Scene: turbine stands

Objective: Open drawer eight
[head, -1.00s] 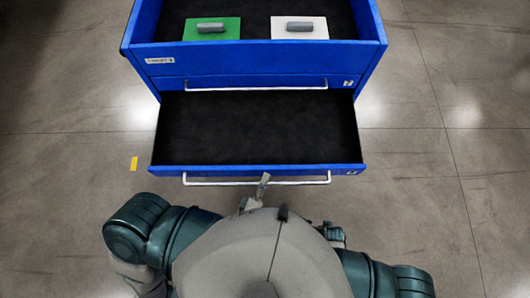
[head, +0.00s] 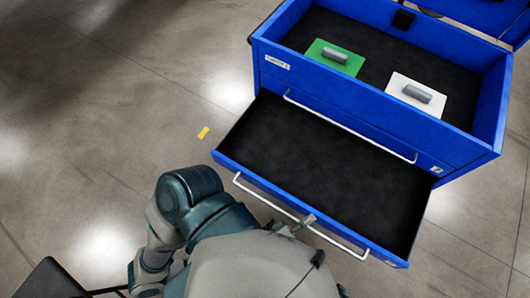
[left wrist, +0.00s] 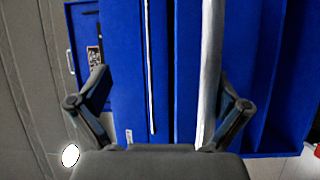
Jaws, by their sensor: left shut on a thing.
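A blue cabinet (head: 275,82) stands at the right in the head view. Its lower drawer (head: 315,165) is pulled out, empty and lined in black; its number is too small to read. A long white bar handle (head: 262,200) runs along the drawer front. My left gripper (head: 306,222) is at this handle, shut on it. The left wrist view shows the gripper's two dark fingers (left wrist: 160,85), with the pale handle bar (left wrist: 210,65) beside the right finger. The fingertips are partly hidden in the head view. My right gripper is out of view.
A closed drawer with its own white handle (head: 345,125) sits above. The cabinet top tray holds a green plate (head: 318,57) and a white plate (head: 432,100), each with a grey grip. A yellow floor mark (head: 203,133) lies left.

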